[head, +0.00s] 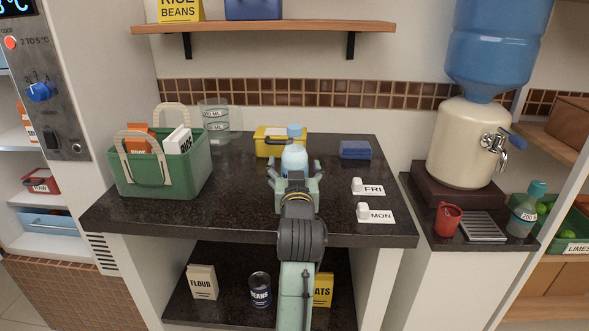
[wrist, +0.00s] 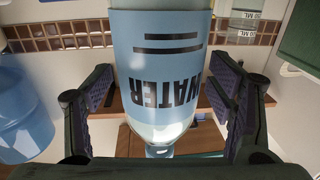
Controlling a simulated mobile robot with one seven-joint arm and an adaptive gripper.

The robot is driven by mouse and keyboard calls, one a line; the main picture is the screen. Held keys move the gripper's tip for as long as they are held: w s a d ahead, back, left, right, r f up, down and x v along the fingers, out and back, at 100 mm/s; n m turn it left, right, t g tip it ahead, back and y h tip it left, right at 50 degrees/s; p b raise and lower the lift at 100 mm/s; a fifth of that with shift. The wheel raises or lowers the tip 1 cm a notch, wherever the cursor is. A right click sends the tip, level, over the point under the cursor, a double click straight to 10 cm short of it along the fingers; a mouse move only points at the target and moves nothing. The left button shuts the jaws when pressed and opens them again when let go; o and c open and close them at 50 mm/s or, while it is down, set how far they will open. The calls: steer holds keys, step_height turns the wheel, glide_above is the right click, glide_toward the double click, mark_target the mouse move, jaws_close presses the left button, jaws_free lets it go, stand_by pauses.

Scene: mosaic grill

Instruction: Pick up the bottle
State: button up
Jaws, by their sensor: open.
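A light blue water bottle (head: 294,158) with a blue cap stands upright on the dark counter, straight ahead of my arm. In the wrist view, which is upside down, the bottle (wrist: 160,50) fills the middle and its blue label reads WATER. My gripper (head: 294,171) is open at the bottle, with one finger on each side. In the wrist view my gripper (wrist: 163,92) has its dark pads spread, with the bottle between or just beyond them. I cannot tell how deep the bottle sits between the pads. The bottle's lower part is partly hidden by my gripper in the head view.
A yellow bin (head: 266,148) stands close behind the bottle. A green basket (head: 150,181) and a clear measuring jug (head: 221,112) are left. A blue box (head: 355,150) and FRI (head: 372,190) and MON (head: 379,217) cards are right. Another bottle (head: 524,218) stands on the right counter.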

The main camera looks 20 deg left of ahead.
steer(key=shift+c, duration=0.3)
steer(key=c, duration=1.7)
